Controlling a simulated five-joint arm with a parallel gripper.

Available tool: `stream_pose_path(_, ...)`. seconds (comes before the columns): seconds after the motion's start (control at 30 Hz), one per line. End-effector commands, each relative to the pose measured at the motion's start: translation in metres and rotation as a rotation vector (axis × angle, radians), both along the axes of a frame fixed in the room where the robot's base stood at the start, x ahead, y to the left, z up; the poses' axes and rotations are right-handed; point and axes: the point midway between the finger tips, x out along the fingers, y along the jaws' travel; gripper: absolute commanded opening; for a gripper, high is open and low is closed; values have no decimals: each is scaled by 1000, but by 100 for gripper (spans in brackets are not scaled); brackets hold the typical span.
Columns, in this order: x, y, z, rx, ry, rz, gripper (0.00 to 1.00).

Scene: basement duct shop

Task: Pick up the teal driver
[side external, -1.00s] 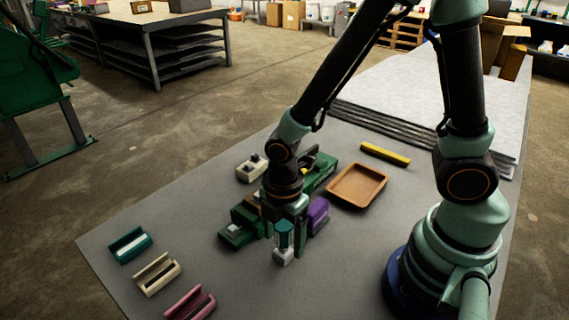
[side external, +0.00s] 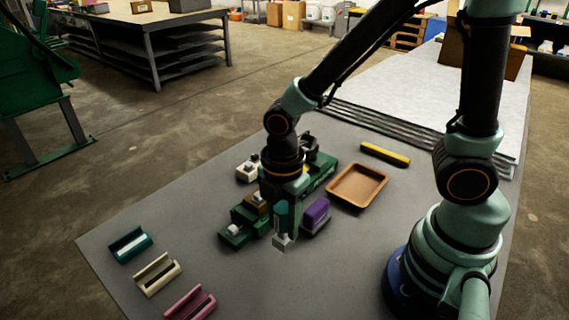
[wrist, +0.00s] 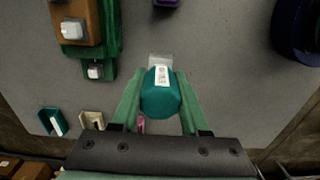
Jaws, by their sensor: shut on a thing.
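The teal driver (side external: 281,214) is a teal block with a pale grey lower end. In the wrist view the driver (wrist: 161,98) shows its rounded teal top and a white label. It sits between the two green fingers of my gripper (wrist: 160,95), which are shut on it. In the side external view my gripper (side external: 286,208) points down at the front of the green stand, with the driver's grey end lowest. I cannot tell exactly how far this end is above the table.
The green stepped stand (side external: 233,236) is close on the left, with a purple block (side external: 316,212) close on the right. A brown tray (side external: 357,200) and yellow bar (side external: 385,154) lie to the right. Teal (side external: 131,246), cream (side external: 157,274) and pink (side external: 190,304) holders stand at front left.

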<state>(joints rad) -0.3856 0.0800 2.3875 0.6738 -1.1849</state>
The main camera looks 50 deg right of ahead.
Motion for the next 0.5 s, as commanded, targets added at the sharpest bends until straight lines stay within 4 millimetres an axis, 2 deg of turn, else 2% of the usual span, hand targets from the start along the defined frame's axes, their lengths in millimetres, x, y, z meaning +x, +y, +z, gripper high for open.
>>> stream_pose_path(0.03, 2, 1, 14, 4, -10, 0, 0)
stream_pose_path(0.3, 2, 1, 90, 4, -11, 0, 0)
stream_pose_path(0.5, 0, 0, 131, 2, -6, 0, 0)
